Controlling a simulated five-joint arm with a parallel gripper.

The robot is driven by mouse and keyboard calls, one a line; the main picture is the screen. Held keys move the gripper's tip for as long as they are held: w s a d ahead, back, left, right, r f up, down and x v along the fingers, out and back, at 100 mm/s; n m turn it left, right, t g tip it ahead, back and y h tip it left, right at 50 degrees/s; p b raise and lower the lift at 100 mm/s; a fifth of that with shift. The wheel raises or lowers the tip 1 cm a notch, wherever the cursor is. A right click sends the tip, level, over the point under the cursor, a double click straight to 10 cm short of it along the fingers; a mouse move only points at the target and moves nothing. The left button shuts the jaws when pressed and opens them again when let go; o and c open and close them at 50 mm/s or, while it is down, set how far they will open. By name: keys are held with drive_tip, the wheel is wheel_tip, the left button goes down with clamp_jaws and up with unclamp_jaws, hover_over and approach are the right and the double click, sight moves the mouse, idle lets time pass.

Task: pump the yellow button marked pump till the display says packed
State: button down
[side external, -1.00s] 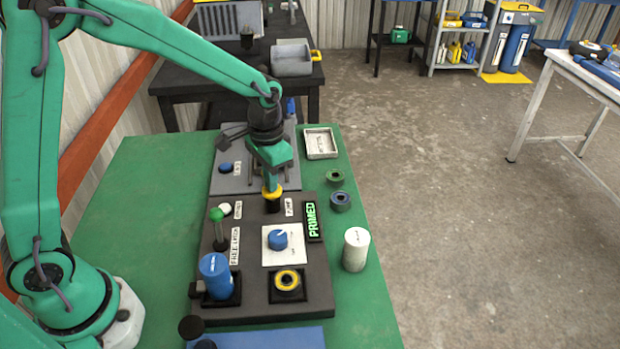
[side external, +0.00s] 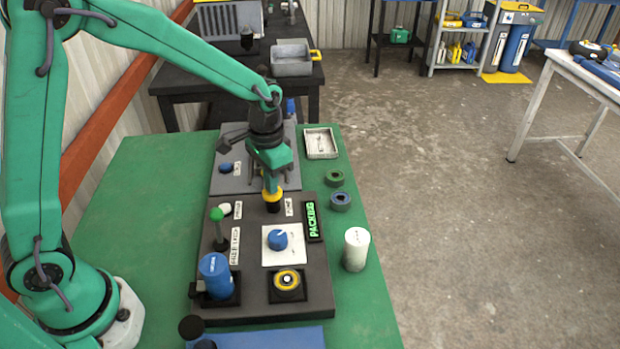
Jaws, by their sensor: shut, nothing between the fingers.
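The yellow button (side external: 272,194) sits on a black base near the far end of the dark panel, beside a small white label (side external: 289,207). My gripper (side external: 271,183) is shut and points straight down onto the button's top. The fingertips seem to touch it, though they hide part of its top and I cannot tell how far it is pressed. The display (side external: 313,221) on the panel's right edge shows green letters that look like PACKING.
A blue knob (side external: 278,240), a green-topped lever (side external: 217,215), a blue cylinder (side external: 214,277) and a yellow ring (side external: 287,280) stand on the panel (side external: 255,312). A white cylinder (side external: 356,250) and a white tray (side external: 320,143) are to its right on the green table (side external: 140,190).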

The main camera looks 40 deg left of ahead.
wheel_tip(320, 180, up, 7)
drive_tip(key=shift+r, duration=0.2)
idle(1.0)
idle(0.6)
drive_tip(key=s+a+r+n+t, duration=0.1)
drive_tip(key=s+a+r+t, duration=0.1)
drive_tip(key=s, duration=0.7)
drive_tip(key=s+a+r+n+t, duration=0.2)
drive_tip(key=s+r, duration=0.4)
drive_tip(key=s, duration=0.3)
drive_tip(key=shift+s+a+r+t, duration=0.3)
drive_tip(key=shift+s+a+t, duration=0.1)
drive_tip(key=shift+a+t, duration=0.55)
drive_tip(key=shift+a, duration=0.1)
